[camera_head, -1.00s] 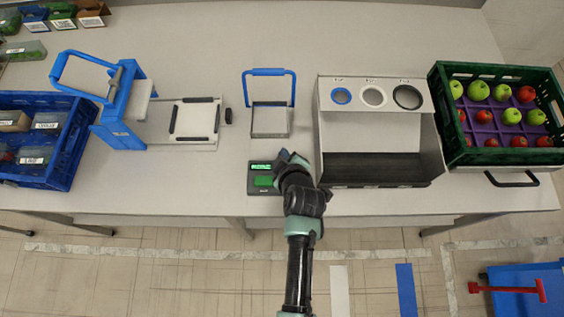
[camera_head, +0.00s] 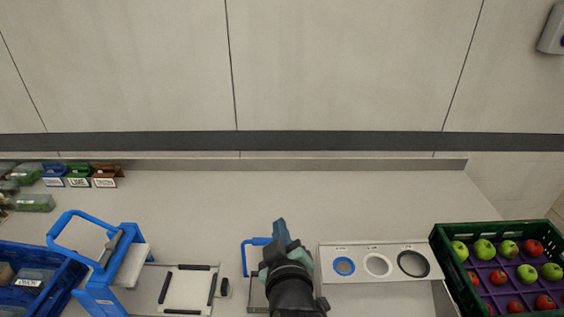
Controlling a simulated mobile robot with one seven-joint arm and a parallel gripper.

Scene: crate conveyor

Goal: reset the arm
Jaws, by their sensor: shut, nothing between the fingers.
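My gripper (camera_head: 281,234) is at the lower middle of the head view, over the worktable (camera_head: 230,205). It points away from me toward the back wall, and its fingers look shut with nothing held. It partly covers a small blue-handled device (camera_head: 253,243) behind it. My dark wrist fills the bottom middle of the picture.
To the right stand a white sizing unit with ring holes (camera_head: 332,250) and a green crate (camera_head: 442,243) of apples. To the left are a blue press (camera_head: 128,240), a board with dark bars (camera_head: 187,287) and a blue crate (camera_head: 62,290). The table's back middle is clear.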

